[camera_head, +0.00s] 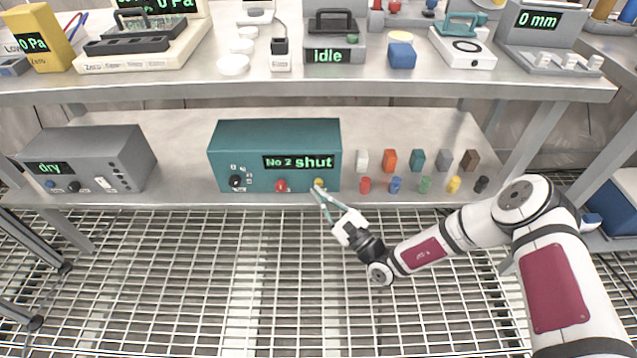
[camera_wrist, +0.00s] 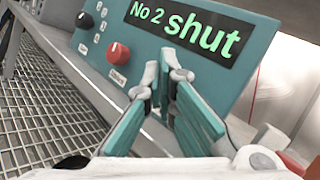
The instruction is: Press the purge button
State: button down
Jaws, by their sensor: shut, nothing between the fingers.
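A teal box (camera_head: 235,150) on the lower shelf has a display reading "No 2 shut" (camera_head: 298,162); it also shows in the wrist view (camera_wrist: 140,50). Its front carries a black knob (camera_head: 236,181), a red knob (camera_head: 282,185) and a yellow button (camera_head: 319,183). Their labels are too small to read, so I cannot tell which is marked purge. My gripper (camera_head: 315,190) is shut and empty, its tips at the yellow button. In the wrist view, my fingertips (camera_wrist: 165,76) cover that spot below the display, hiding the button; I cannot tell whether they touch it.
A grey box reading "dry" (camera_head: 90,160) stands at left on the lower shelf. Small coloured blocks and cylinders (camera_head: 425,184) stand right of the teal box. The upper shelf edge (camera_head: 300,92) overhangs behind. The grated floor (camera_head: 200,280) in front is clear.

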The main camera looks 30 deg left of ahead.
jog(key=shift+s, duration=0.1)
jog(key=shift+s+d+p, duration=0.45)
jog(key=shift+s, duration=0.25)
jog(key=shift+s+d+p, duration=0.4)
jog(key=shift+s+p, duration=0.1)
jog(key=shift+s, duration=0.15)
jog(key=shift+s+d+p, duration=0.45)
jog(key=shift+s, duration=0.25)
